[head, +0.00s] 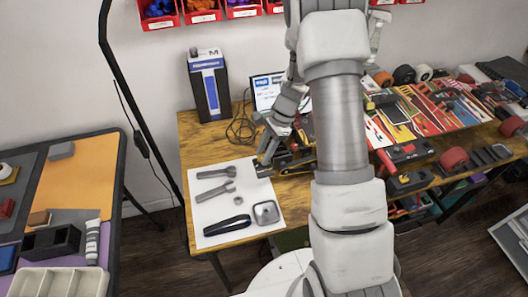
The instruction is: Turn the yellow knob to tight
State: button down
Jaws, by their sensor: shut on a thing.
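My gripper (267,155) is low over the wooden table, at the right edge of the white mat (214,174). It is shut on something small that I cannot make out. A dark device (297,163) lies beside and partly behind the fingers, and my arm covers its right part. I cannot pick out the yellow knob; it may be hidden by the fingers or my arm. Whether any knob is tight or loose does not show.
Wrenches (216,191), a black-handled tool (227,225) and a square metal dish (265,212) lie on the mat. A blue-grey box (209,86), cables (241,128) and a laptop (267,90) stand behind. Tools crowd the table's right side.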

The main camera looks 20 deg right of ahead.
jog(key=n, duration=0.2)
jog(key=n+g, duration=0.1)
jog(key=n, duration=0.2)
jog(key=shift+w+g+h, duration=0.2)
jog(key=shift+g+h, duration=0.1)
jog(key=shift+h, duration=0.1)
jog(key=n+h, duration=0.1)
jog(key=n, duration=0.2)
jog(key=n+g, duration=0.1)
jog(key=n, duration=0.2)
jog(key=shift+w+a+h, duration=0.1)
jog(key=shift+a+h, duration=0.1)
jog(key=shift+h, duration=0.2)
jog(key=c, duration=0.6)
grip_release()
jog(key=v, duration=1.7)
jog(key=shift+w+r+p, duration=0.1)
jog(key=shift+w+p, duration=0.25)
jog(key=shift+w, duration=0.15)
